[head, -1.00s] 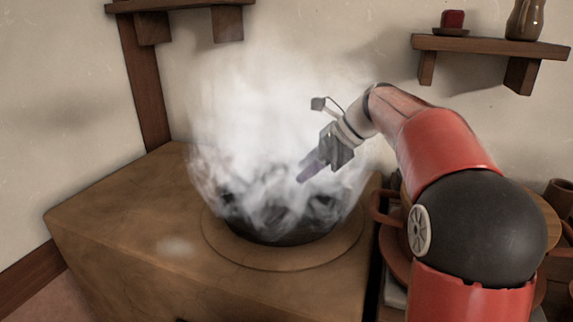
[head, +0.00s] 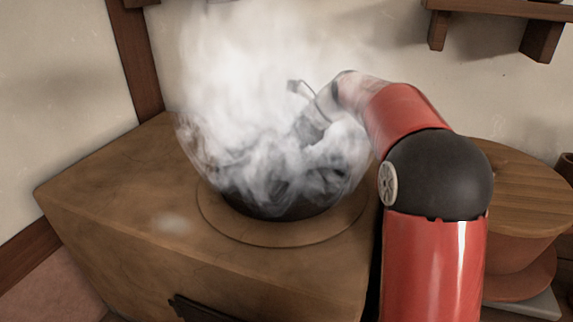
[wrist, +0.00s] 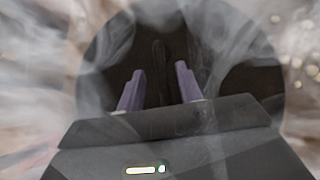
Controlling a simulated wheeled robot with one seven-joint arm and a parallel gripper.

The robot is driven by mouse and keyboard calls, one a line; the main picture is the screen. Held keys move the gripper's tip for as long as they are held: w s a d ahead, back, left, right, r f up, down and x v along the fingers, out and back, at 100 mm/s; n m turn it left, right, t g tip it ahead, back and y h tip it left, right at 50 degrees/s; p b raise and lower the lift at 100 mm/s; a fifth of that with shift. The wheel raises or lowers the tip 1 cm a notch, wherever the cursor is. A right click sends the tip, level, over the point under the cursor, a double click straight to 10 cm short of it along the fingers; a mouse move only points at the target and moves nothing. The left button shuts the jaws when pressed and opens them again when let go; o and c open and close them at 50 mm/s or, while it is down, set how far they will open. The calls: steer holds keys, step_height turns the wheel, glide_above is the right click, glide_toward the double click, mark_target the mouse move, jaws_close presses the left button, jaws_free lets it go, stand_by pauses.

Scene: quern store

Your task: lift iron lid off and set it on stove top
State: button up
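The stove top (head: 110,195) is a broad tan-brown slab with a round raised ring. A dark pot (head: 270,208) sits on the ring, and thick white steam covers its upper part. In the wrist view the iron lid (wrist: 235,55) is a dark round disc seen through steam. A darker upright strip (wrist: 160,60), perhaps its handle, shows between my fingers. My gripper (wrist: 160,85) is open, its two purple fingers apart in front of the lid. In the head view steam hides the fingertips, and I cannot tell whether they touch the lid.
The slab left of the pot is bare. Right of the stove stands a round wooden-topped vessel (head: 515,190) on a reddish base, close to my arm. A wall shelf (head: 500,10) is at the upper right. A dark bar (head: 200,308) shows on the stove's front.

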steer(key=shift+w, duration=0.15)
steer(key=shift+c, duration=0.9)
jaws_close()
steer(key=shift+r, duration=0.2)
